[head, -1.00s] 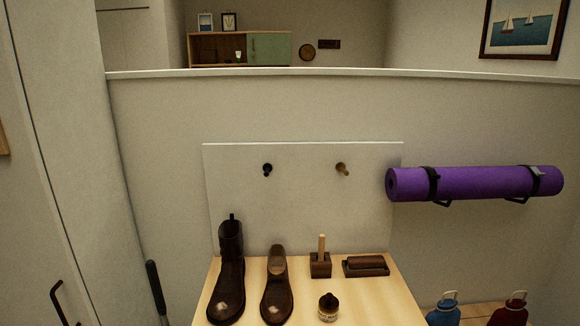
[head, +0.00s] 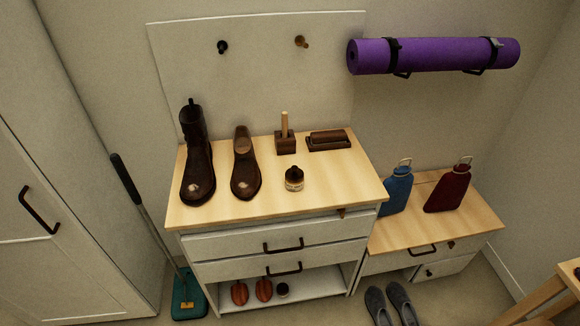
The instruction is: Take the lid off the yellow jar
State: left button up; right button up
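A small jar (head: 294,180) with a dark lid and a pale yellowish label stands upright on the wooden top of the cabinet (head: 225,208), to the right of the shoes. The lid appears to be on it. A second small dark jar (head: 283,290) stands on the open bottom shelf; its colour is hard to tell. Neither jar is clearly yellow from here. Neither of my grippers is in view.
A tall boot (head: 197,165), a brown shoe (head: 245,170), a wooden block with a stick (head: 286,143) and a brush (head: 328,141) surround the jar. A lower cabinet (head: 420,230) at right holds blue (head: 397,190) and red bottles (head: 447,190). Slippers (head: 390,305) lie on the floor.

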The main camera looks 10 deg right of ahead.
aim_at(294, 175)
jog(key=i+j+z, duration=0.45)
jog(key=j, duration=0.2)
jog(key=i+j+z, duration=0.25)
jog(key=j, duration=0.1)
